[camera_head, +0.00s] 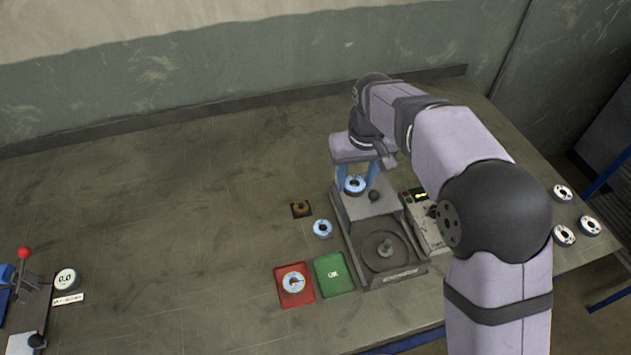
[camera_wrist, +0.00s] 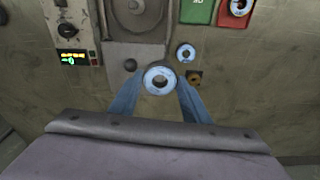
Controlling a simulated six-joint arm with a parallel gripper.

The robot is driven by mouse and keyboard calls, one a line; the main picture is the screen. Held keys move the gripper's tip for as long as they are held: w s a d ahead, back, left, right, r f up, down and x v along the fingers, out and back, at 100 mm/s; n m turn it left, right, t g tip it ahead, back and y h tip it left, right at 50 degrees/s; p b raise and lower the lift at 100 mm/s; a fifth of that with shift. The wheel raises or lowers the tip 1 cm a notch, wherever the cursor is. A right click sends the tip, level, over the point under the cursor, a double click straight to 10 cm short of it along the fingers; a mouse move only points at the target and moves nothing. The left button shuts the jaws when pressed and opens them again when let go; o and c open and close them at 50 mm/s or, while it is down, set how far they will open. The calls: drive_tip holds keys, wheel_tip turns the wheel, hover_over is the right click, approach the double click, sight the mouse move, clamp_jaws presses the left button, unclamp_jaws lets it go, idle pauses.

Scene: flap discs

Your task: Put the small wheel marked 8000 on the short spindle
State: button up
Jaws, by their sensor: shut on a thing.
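My gripper (camera_head: 357,180) has its blue fingers shut on a small wheel with a pale blue label (camera_head: 355,185), above the rear part of the grey machine (camera_head: 345,216). In the wrist view the held wheel (camera_wrist: 160,78) sits between the fingertips, its centre hole showing. Its marking is too small to read. A spindle (camera_head: 386,247) stands in the machine's round recess, nearer the front. A small brass-coloured fitting on a dark square (camera_head: 301,208) lies left of the machine. I cannot tell which of these is the short spindle.
Another blue-labelled wheel (camera_head: 322,229) lies left of the machine. A red tray (camera_head: 307,298) holds a wheel, beside a green tray (camera_head: 335,275). A black knob (camera_head: 374,196) is close to my gripper. A control box (camera_head: 430,235) stands right. The table's left middle is clear.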

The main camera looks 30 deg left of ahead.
drive_tip(key=d+m+p, duration=0.2)
drive_tip(key=d, duration=0.7)
hover_over(388, 243)
drive_tip(key=shift+m, duration=0.4)
wheel_tip(388, 243, down, 6)
drive_tip(key=shift+w+f, duration=0.1)
drive_tip(key=shift+w, duration=0.05)
drive_tip(key=shift+f+b, duration=1.45)
drive_tip(key=shift+f, duration=0.3)
drive_tip(key=shift+f+b, duration=1.45)
drive_tip(key=shift+f, duration=1.15)
drive_tip(key=o, duration=1.4)
